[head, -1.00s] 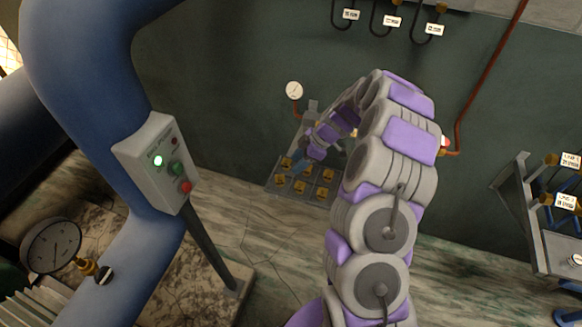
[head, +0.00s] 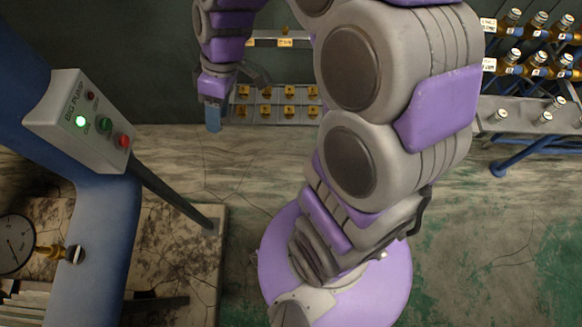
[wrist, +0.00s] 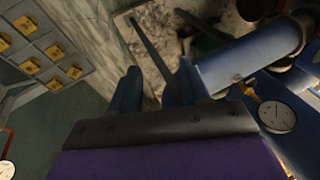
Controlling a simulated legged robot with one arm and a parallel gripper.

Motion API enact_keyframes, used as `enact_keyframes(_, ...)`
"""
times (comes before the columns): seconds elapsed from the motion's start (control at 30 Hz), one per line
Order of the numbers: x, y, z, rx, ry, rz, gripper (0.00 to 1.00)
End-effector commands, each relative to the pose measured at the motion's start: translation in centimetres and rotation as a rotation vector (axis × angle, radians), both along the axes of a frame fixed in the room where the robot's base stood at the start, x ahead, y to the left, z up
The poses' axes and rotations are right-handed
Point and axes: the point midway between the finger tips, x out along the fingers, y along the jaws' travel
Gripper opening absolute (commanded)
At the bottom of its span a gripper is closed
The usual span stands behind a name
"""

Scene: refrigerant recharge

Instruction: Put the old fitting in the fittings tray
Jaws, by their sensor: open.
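My gripper (head: 213,116) hangs in front of the left end of a grey tray (head: 232,110) holding several brass fittings (head: 265,92) in compartments. In the wrist view its two blue fingers (wrist: 158,80) stand apart with nothing between them. The tray (wrist: 14,62) shows at the upper left there, well away from the fingers. A brass fitting (head: 50,252) joins the pressure gauge (head: 14,245) to the blue pipe (head: 100,225) at the lower left. I cannot tell which fitting is the old one.
A control box (head: 85,120) with a lit green lamp sits on the blue pipe. A dark rod (head: 170,195) slants down to a stone slab (head: 210,280). A rack of bottles (head: 530,45) and a metal shelf (head: 525,115) stand at the right.

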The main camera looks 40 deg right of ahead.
Motion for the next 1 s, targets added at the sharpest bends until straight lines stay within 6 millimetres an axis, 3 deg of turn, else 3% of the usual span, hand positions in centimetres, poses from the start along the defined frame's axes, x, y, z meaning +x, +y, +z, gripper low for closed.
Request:
enact_keyframes(0.3,-11.5,-1.2,2.2,-0.243,0.127,-0.345,0.46)
enact_keyframes(0.5,-17.4,-3.0,2.3,-0.373,0.164,-0.592,0.46)
enact_keyframes(0.7,-20.4,-4.1,2.0,-0.437,0.180,-0.735,0.46)
enact_keyframes(1.0,-20.8,-4.3,2.0,-0.445,0.182,-0.758,0.46)
